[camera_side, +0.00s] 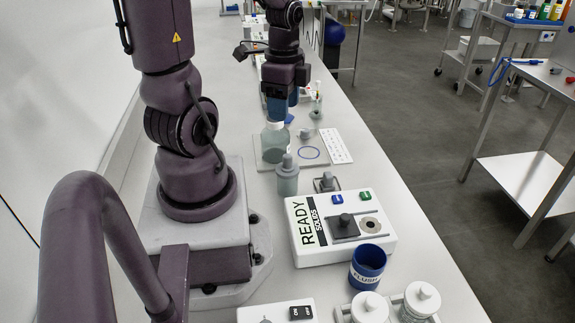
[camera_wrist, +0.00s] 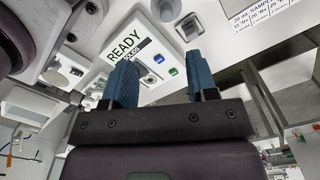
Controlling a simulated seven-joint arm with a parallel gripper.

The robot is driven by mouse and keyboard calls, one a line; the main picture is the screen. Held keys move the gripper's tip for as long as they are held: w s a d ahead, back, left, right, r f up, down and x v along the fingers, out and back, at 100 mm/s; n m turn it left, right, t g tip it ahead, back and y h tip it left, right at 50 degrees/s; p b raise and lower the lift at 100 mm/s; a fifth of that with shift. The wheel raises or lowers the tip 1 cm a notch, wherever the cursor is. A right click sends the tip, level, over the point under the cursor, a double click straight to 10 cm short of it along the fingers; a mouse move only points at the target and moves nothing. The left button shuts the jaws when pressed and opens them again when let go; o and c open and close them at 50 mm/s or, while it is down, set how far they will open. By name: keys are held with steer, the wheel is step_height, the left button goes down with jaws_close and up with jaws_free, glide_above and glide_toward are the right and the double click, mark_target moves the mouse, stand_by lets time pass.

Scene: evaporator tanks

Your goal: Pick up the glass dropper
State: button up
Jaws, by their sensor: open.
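My gripper (camera_side: 281,106) is open, its blue fingers pointing down over the bench in the side view. In the wrist view its two blue fingers (camera_wrist: 162,88) stand apart with no object visible between them. I cannot clearly make out the glass dropper in either view. A clear glass bottle (camera_side: 274,144) stands just below my gripper in the side view, and whether they touch is unclear. A smaller grey-green bottle with a grey top (camera_side: 287,178) stands nearer the camera. A small upright item (camera_side: 316,110) stands just right of my gripper, too small to identify.
A white READY box (camera_side: 306,240), a blue FLUSH cup (camera_side: 367,266) and white-capped jars (camera_side: 421,299) stand nearer. The READY box also shows in the wrist view (camera_wrist: 150,45). Bare bench lies along the right edge.

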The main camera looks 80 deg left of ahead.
mark_target(287, 155)
steer(key=f+m, duration=0.6)
steer(key=a+f+m, duration=0.1)
steer(key=f+m, duration=0.2)
steer(key=m, duration=0.1)
steer(key=shift+w, duration=0.25)
steer(key=shift+w+d+f, duration=0.15)
steer(key=shift+f, duration=2.5)
jaws_close()
